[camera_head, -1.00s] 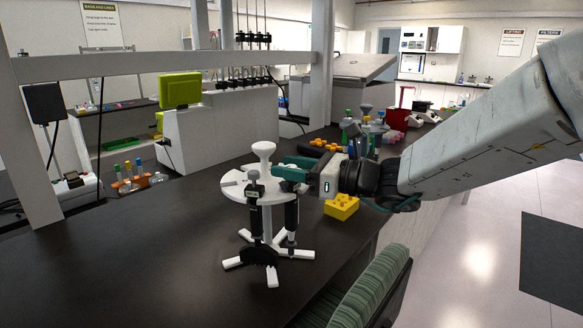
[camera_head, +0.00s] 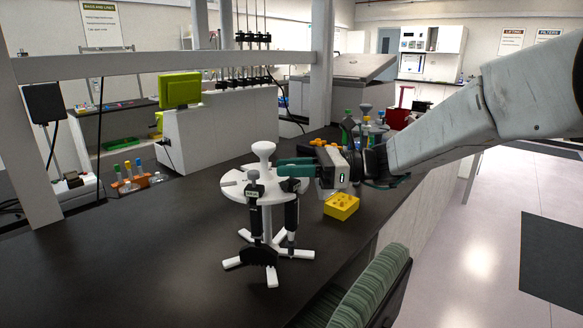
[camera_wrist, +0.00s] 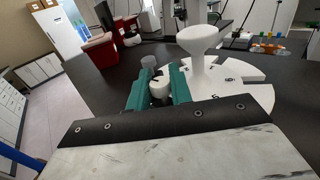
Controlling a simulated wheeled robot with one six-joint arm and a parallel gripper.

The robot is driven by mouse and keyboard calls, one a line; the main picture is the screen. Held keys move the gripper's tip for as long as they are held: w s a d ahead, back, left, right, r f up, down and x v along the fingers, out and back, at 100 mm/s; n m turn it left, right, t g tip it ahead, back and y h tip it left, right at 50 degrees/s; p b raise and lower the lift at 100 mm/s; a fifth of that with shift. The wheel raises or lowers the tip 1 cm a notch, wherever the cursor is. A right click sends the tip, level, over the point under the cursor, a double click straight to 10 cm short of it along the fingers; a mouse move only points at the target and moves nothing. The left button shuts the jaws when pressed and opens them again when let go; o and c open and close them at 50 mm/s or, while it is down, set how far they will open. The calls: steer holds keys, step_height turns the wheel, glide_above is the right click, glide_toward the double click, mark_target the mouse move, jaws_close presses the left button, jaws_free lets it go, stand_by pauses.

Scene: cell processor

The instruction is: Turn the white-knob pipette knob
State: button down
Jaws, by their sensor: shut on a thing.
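The white pipette stand (camera_head: 238,191) is on the dark bench, with a round top and a central post. Dark pipettes hang from it, one at the front left (camera_head: 254,192) and one at the right (camera_head: 291,214). In the wrist view, the white knob (camera_wrist: 159,88) is between the green fingers of my gripper (camera_wrist: 158,92), which is shut on it. The gripper also shows in the head view (camera_head: 288,168), at the right edge of the stand's top. There its fingers hide the white knob. A grey knob (camera_wrist: 149,61) is just beyond the fingertips.
A yellow block (camera_head: 341,206) sits on the bench below my gripper. The stand's thick central knob (camera_wrist: 199,42) rises right of the fingers. Bottles (camera_head: 349,128) and a red item (camera_head: 397,119) stand farther back. A green-cushioned chair (camera_head: 368,290) is at the front edge. Bench left of the stand is clear.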

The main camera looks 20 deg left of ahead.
steer(key=c, duration=1.3)
jaws_free()
steer(key=shift+v, duration=3.95)
